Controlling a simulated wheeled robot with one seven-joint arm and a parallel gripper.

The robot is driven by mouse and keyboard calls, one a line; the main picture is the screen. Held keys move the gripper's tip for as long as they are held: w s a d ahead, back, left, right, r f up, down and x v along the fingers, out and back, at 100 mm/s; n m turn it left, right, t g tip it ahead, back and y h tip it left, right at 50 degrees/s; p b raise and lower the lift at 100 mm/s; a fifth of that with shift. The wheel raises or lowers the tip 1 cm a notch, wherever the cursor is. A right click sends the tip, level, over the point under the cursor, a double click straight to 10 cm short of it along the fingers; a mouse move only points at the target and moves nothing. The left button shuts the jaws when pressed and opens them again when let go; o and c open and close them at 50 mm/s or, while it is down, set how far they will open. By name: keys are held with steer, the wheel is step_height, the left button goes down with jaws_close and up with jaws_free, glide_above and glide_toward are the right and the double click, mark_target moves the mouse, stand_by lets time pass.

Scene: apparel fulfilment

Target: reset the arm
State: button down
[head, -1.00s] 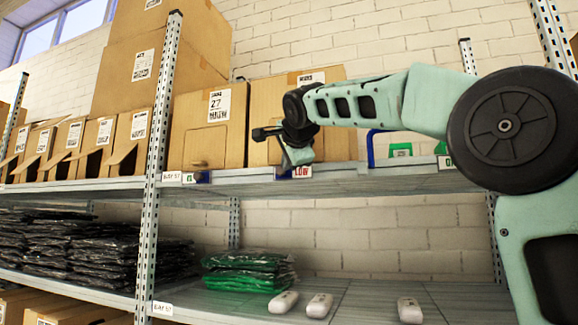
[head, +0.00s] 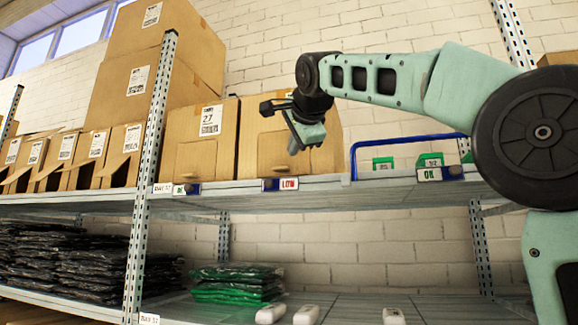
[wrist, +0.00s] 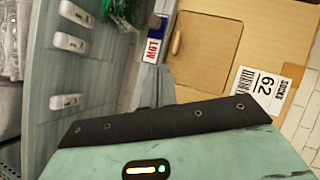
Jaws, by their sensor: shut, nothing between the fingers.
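My arm reaches in from the right in the head view, its elbow bent and forearm extended left. My gripper (head: 294,149) points down in front of a brown carton (head: 278,160) on the upper shelf. It is shut and empty, above the shelf's front edge and the red-and-white LOW sign (head: 289,184). In the wrist view, the shut fingers (wrist: 152,88) show beyond my gripper's dark edge.
The upper shelf (head: 330,193) holds cartons, including one labelled 27 (head: 209,155), and a blue-framed bin (head: 405,140) with green packs. The lower shelf holds black bagged stacks (head: 85,265), green bagged garments (head: 237,285) and white devices (head: 306,314). A metal upright (head: 150,170) stands at left.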

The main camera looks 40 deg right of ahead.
steer(key=shift+v, duration=0.8)
steer(key=s+a+f+n+g+y+b, duration=0.15)
steer(key=a+f+n, duration=0.45)
steer(key=f, duration=0.7)
steer(key=a+f+n+g+y+b, duration=0.2)
steer(key=a+f+n+g+y, duration=0.15)
steer(key=a+f, duration=0.8)
steer(key=s+a+f+n+g+y+b, duration=0.15)
steer(key=a+f+n, duration=0.35)
steer(key=f, duration=1)
steer(key=s+f+n+g+b, duration=0.2)
steer(key=s+f+n, duration=0.4)
steer(key=s+f, duration=0.6)
steer(key=s+a+f+n+g+b, duration=0.1)
steer(key=s+f+n+g, duration=0.4)
steer(key=s+f, duration=0.7)
step_height(320, 180, down, 6)
steer(key=shift+s+a+f+n+h+b, duration=0.1)
steer(key=shift+s+a+n+h+b, duration=0.2)
steer(key=shift+b, duration=0.55)
